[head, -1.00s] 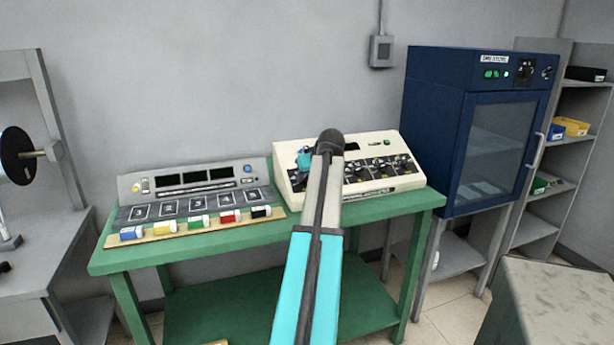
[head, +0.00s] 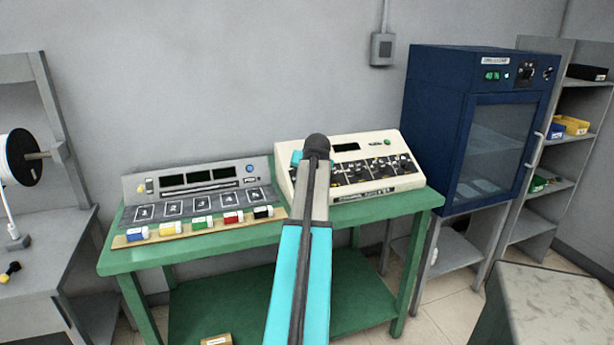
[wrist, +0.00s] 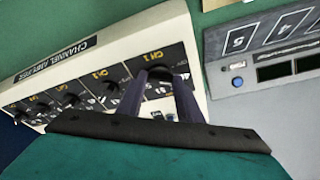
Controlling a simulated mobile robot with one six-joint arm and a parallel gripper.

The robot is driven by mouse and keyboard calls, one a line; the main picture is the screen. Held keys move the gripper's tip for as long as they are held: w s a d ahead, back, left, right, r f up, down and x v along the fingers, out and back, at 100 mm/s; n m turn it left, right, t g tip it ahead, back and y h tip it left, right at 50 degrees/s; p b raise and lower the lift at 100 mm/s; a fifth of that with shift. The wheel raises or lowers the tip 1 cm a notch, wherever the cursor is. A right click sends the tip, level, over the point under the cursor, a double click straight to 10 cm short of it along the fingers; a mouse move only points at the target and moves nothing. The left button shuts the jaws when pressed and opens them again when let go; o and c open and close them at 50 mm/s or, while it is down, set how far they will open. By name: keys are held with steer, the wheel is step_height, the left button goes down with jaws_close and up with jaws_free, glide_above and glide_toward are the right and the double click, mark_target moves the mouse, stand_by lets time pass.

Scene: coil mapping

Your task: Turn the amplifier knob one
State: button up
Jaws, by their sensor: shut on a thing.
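The cream channel amplifier (head: 372,146) stands on the green table, with a row of dark knobs on its black panel. In the wrist view its sloped front (wrist: 100,70) carries channel labels. The knob under the CH 1 label (wrist: 160,74), knob one, sits between the two dark fingers of my gripper (wrist: 158,90). The fingers are shut on this knob, one on each side. Part of the knob is hidden by the fingers. In the head view my arm covers the gripper's fingers and knob one.
A grey console (head: 196,179) with numbered squares stands left of the amplifier, several coloured spools along its front. The green table (head: 250,238) has little free room. A blue cabinet (head: 480,130) stands to the right.

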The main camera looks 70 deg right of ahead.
steer(key=shift+d+r, duration=0.15)
stand_by(0.3)
steer(key=o, duration=1.1)
steer(key=shift+d, duration=0.1)
steer(key=shift+s+a+r, duration=0.1)
steer(key=shift+s+a, duration=0.05)
steer(key=shift+a, duration=0.2)
steer(key=v, duration=1.3)
steer(key=shift+a+b, duration=0.1)
steer(key=shift+b, duration=0.3)
